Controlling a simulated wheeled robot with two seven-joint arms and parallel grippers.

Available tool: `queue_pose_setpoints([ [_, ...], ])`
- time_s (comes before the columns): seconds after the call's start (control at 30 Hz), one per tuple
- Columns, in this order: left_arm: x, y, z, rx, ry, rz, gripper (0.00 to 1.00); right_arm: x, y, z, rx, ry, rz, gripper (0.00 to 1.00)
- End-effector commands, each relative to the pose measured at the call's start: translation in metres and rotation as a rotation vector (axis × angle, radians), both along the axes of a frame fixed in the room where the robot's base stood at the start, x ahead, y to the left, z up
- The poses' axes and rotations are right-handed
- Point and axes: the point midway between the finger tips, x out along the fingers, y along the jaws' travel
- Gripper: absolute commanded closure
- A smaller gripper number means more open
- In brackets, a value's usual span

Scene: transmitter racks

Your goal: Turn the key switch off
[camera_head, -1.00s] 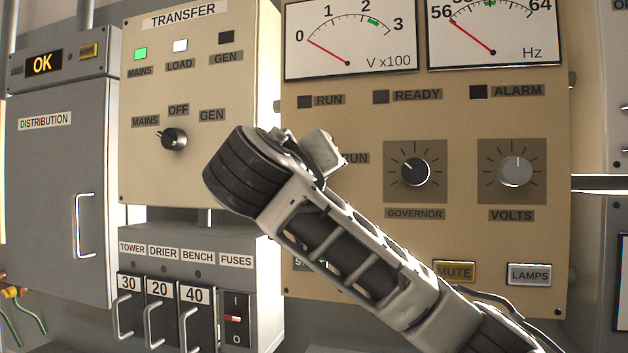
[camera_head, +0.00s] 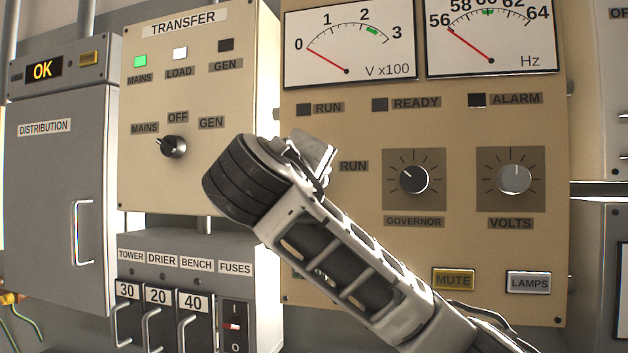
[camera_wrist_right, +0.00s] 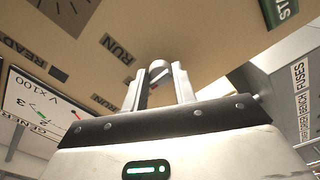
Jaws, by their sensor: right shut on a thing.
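The key switch (camera_wrist_right: 158,70) shows in the right wrist view as a small silvery round piece on the beige generator panel. My right gripper (camera_wrist_right: 162,80) has its two pale fingers on either side of it, shut on it. In the head view my right arm comes in from the lower right, and its wrist hides the key switch and the fingertips. A RUN label (camera_head: 354,166) shows just right of the wrist, and it also appears in the right wrist view (camera_wrist_right: 115,48). The key's angle is hard to read. My left gripper is in neither view.
Right of my wrist are the GOVERNOR knob (camera_head: 414,180) and VOLTS knob (camera_head: 514,178), with MUTE (camera_head: 454,280) and LAMPS (camera_head: 528,282) buttons below. The TRANSFER box (camera_head: 200,100) stands left, with a fuse box (camera_head: 200,260) below it. The RUN lamp (camera_head: 304,109) is dark.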

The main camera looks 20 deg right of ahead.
Motion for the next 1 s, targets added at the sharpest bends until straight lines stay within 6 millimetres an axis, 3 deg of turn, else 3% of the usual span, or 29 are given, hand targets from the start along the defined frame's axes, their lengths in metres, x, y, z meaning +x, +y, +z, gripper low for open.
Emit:
queue_pose_setpoints([
  [0.27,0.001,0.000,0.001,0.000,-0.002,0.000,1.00,0.000,0.001,0.002,-0.004,-0.005,0.003,0.96],
  [0.3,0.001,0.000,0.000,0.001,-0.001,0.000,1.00,0.000,0.001,0.002,-0.004,-0.005,0.003,0.70],
  [0.37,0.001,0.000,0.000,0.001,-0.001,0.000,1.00,0.000,0.001,0.002,-0.003,-0.005,0.004,0.53],
  [0.73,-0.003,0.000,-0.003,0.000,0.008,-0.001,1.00,-0.003,0.003,0.000,-0.002,-0.003,0.004,0.52],
  [1.0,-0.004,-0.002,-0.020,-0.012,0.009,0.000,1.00,-0.033,0.028,-0.004,0.001,-0.010,0.018,0.52],
])
